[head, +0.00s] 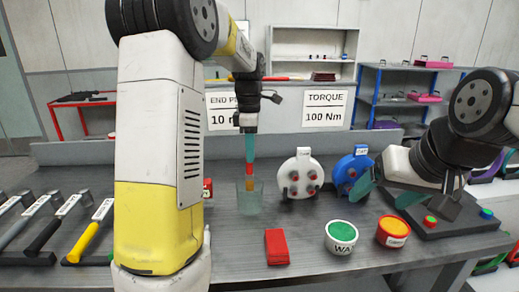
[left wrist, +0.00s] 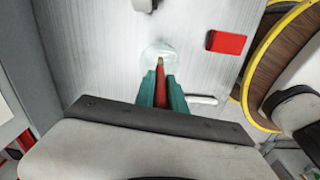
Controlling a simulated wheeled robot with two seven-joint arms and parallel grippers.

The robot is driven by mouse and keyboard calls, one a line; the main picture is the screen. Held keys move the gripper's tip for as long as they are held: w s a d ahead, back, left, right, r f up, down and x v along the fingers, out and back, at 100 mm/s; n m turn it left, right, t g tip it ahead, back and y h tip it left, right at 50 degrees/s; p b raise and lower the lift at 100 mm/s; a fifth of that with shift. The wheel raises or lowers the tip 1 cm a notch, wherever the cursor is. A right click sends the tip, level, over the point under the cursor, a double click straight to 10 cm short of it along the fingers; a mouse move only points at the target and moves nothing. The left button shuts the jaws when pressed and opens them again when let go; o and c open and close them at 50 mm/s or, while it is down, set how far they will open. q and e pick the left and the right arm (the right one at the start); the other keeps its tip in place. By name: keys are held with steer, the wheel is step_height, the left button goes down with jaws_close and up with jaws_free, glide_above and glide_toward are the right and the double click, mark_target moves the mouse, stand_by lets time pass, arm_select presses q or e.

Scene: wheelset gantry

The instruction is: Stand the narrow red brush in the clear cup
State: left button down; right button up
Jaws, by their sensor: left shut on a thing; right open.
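The narrow red brush (head: 249,169) is upright, gripped between the teal fingers of my left gripper (head: 249,150). It also shows between those fingers in the left wrist view (left wrist: 160,84). The clear cup (head: 250,202) stands on the bench directly below, and it shows as a pale round shape in the left wrist view (left wrist: 157,53). The brush's yellowish lower end overlaps the cup's upper part in the head view; I cannot tell surely how deep it is inside. My right gripper (head: 387,192) is open and empty above the bench at the right.
A red block (head: 277,247), a green-topped tin (head: 341,237) and an orange-topped tin (head: 392,231) stand in front. White (head: 301,178) and blue (head: 352,171) round holders stand right of the cup. Several tools, one with a yellow handle (head: 91,231), lie at the left.

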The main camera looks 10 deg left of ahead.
arm_select(q)
steer(key=shift+f, duration=1.35)
steer(key=c, duration=1.3)
jaws_free()
step_height(320, 180, up, 8)
steer(key=shift+f, duration=0.25)
steer(key=shift+r, duration=0.15)
